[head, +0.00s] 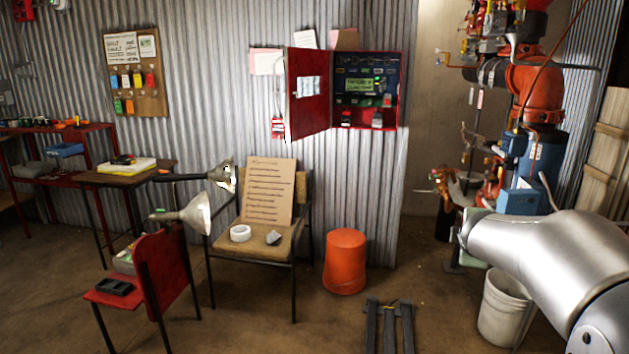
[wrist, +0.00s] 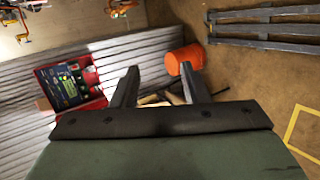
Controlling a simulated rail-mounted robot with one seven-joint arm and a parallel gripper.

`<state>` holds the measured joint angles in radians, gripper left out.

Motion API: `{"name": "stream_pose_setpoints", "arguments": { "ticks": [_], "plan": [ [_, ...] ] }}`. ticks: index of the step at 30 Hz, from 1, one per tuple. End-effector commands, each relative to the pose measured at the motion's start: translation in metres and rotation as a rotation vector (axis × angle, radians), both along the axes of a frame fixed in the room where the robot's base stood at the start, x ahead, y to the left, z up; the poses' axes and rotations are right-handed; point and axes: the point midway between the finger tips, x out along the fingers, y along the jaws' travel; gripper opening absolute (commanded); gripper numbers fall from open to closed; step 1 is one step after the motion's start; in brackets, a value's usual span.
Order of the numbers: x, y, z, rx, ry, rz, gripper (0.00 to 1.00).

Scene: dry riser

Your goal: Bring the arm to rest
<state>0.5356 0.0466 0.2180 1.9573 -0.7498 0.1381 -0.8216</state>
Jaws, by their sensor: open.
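My gripper (wrist: 158,69) shows in the wrist view with its two dark fingers spread apart. Nothing is held between them. The fingers point out over the room, with the orange bucket (wrist: 185,58) beyond the right finger and the red wall cabinet (wrist: 92,78) beyond and left of the left finger. In the head view my silver arm (head: 545,245) reaches in from the right edge, in front of the pipework. My gripper's fingers cannot be made out in that view.
The orange bucket (head: 345,262) stands right of a chair (head: 268,243). A white bucket (head: 505,308) is below my arm. The riser pipework (head: 535,85) stands behind my arm. A dark slatted pallet (head: 389,326) lies on the floor.

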Motion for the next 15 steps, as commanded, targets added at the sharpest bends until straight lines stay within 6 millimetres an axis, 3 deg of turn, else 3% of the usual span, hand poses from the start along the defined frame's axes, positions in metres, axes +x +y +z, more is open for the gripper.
{"name": "stream_pose_setpoints", "arguments": {
  "ticks": [1,6,12,15],
  "plan": [
    [-0.028,0.031,0.023,0.135,0.044,-0.088,0.41],
    [-0.134,0.107,0.011,0.544,0.216,-0.446,0.41],
    [-0.250,0.174,0.004,0.831,0.429,-0.806,0.41],
    [-0.289,0.195,0.003,0.898,0.509,-0.927,0.41]
  ]
}}
